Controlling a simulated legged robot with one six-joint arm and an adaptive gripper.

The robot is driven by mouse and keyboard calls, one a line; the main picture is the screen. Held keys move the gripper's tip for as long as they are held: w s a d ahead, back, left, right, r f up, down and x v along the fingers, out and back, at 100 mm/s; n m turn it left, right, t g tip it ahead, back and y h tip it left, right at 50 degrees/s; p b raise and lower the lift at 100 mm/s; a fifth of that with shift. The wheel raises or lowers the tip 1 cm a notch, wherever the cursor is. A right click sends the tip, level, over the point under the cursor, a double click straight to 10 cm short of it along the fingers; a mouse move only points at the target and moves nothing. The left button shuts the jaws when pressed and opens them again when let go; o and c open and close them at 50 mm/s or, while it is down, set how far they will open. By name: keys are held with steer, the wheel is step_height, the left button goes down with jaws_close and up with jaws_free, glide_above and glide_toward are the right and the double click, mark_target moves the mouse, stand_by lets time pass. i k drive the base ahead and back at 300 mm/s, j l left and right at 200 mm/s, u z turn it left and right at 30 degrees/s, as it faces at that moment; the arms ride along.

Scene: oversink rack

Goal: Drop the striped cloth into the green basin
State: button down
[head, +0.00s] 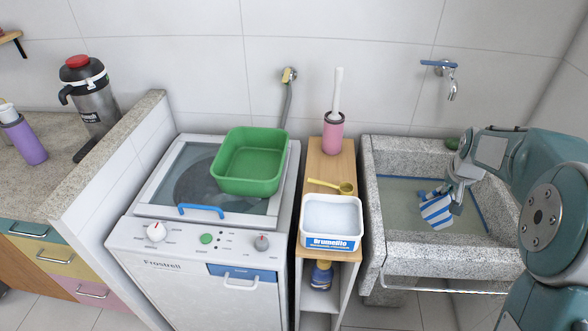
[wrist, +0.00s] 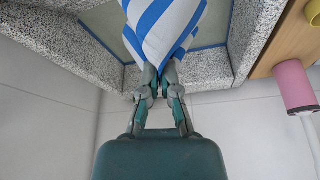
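The striped cloth (head: 437,211) is blue and white and hangs over the granite sink (head: 376,217) on the right. My gripper (head: 457,186) is shut on the cloth. In the wrist view the cloth (wrist: 165,28) bunches between the two fingertips of my gripper (wrist: 158,82). The green basin (head: 251,160) is an open, empty-looking rectangular tub on top of the washing machine, to the left of my gripper. Whether the cloth touches the water or sink floor, I cannot tell.
Between sink and washing machine (head: 166,259) stands a narrow wooden shelf (head: 318,165) with a white powder tub (head: 332,220), a golden scoop (head: 332,187) and a pink brush holder (head: 333,132). A tap (head: 451,88) juts from the wall above the sink.

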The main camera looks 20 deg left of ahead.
mark_target(249, 160)
steer(key=k+u, duration=0.15)
steer(key=k, duration=0.35)
steer(key=k+j+u, duration=0.15)
steer(key=k, duration=0.35)
steer(key=u, duration=1.05)
steer(key=i+l+u, duration=0.15)
steer(key=i+l, duration=0.25)
steer(key=i, duration=0.15)
